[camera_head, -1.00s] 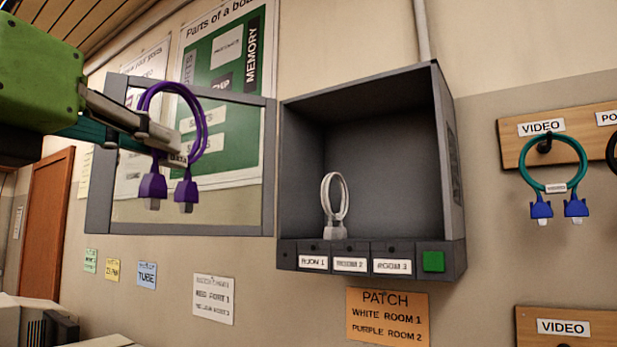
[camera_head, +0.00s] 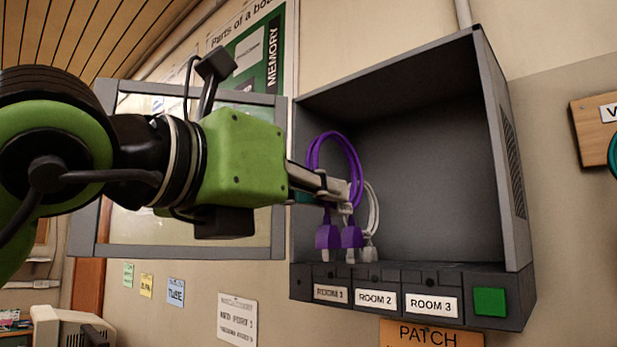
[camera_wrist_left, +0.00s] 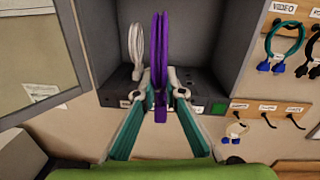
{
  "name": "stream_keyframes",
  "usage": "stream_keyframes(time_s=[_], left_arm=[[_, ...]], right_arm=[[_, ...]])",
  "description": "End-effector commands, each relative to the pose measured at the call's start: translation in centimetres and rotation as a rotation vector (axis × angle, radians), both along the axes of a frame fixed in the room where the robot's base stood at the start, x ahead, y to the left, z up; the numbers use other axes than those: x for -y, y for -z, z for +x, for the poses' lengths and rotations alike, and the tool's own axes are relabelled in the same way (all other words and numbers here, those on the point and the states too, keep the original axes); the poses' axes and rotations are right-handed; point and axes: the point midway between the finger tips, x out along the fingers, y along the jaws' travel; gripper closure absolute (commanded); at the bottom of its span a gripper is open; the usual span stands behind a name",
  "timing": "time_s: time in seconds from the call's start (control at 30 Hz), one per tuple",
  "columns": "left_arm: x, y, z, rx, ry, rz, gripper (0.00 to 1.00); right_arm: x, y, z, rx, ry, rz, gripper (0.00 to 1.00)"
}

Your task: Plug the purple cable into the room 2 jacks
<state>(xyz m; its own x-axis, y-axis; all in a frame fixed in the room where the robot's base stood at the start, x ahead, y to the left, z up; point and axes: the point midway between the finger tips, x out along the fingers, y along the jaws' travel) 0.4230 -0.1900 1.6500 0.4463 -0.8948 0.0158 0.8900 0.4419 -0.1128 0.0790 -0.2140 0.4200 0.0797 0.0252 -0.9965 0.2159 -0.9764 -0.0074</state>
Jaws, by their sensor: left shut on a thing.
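The purple cable (camera_head: 350,150) is a loop with two purple plugs hanging down. My left gripper (camera_head: 350,188) is shut on it and holds it inside the open grey cabinet, with the plugs a little above the front ledge. In the left wrist view the cable (camera_wrist_left: 160,50) stands edge-on between the fingers (camera_wrist_left: 160,88). The room 2 label (camera_head: 376,299) is on the ledge's front, between the room 1 and room 3 labels. The white cable (camera_head: 373,212) stands at the ledge behind the purple one, partly hidden by it. My right gripper is not in view.
The cabinet's right wall (camera_head: 492,150) and the swung-open glass door frame (camera_head: 180,251) flank the arm. A green button (camera_head: 489,302) sits at the ledge's right end. An orange patch note (camera_head: 425,334) is below. The cabinet's right half is empty.

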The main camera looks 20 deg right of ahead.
Motion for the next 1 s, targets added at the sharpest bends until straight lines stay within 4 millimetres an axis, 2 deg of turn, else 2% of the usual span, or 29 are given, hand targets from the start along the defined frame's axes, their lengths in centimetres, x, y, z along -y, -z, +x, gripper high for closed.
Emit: stream_keyframes(time_s=[0.33, 0.67, 0.83, 1.0], left_arm=[[3.3, -0.1, 1.4, -0.002, 0.0, 0.001, 1.0], [6.3, 0.0, 2.6, -0.002, 0.001, 0.001, 1.0], [7.9, 0.2, 3.3, -0.002, 0.0, 0.001, 1.0], [9.5, 0.1, 3.9, -0.001, 0.001, 0.0, 1.0]], right_arm=[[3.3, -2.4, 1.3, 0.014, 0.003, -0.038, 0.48], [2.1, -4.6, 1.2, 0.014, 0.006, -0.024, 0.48], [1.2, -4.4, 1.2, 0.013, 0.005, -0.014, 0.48], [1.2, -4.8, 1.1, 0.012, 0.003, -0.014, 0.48]])
